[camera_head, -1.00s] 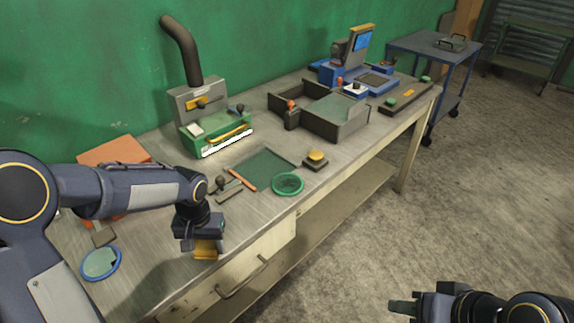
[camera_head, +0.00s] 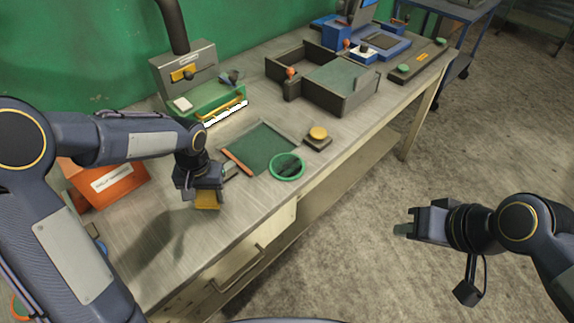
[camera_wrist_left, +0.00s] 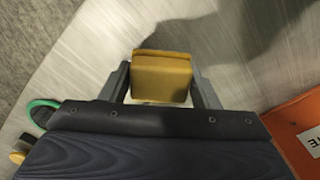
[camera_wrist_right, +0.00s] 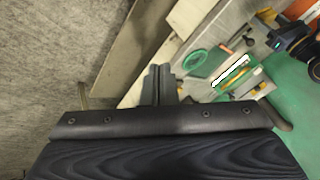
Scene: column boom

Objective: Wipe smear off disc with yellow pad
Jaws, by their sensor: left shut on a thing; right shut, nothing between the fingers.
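My left gripper (camera_head: 203,190) is shut on the yellow pad (camera_head: 207,201) and holds it above the bare metal bench top. The pad also shows between the fingers in the left wrist view (camera_wrist_left: 161,78). A green-rimmed disc (camera_head: 287,179) with a dark patch inside lies on the bench, right of the pad and apart from it. A blue-rimmed disc (camera_head: 102,248) at the left is mostly hidden by my left arm. My right gripper (camera_head: 408,230) is shut and empty, off the bench's front side over the floor.
A dark green mat (camera_head: 262,145) lies behind the green-rimmed disc. A small block with a yellow top (camera_head: 318,133) is beside it. A green machine (camera_head: 208,100), a dark open tray (camera_head: 345,90) and an orange box (camera_head: 115,185) stand farther back or left. The bench front is clear.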

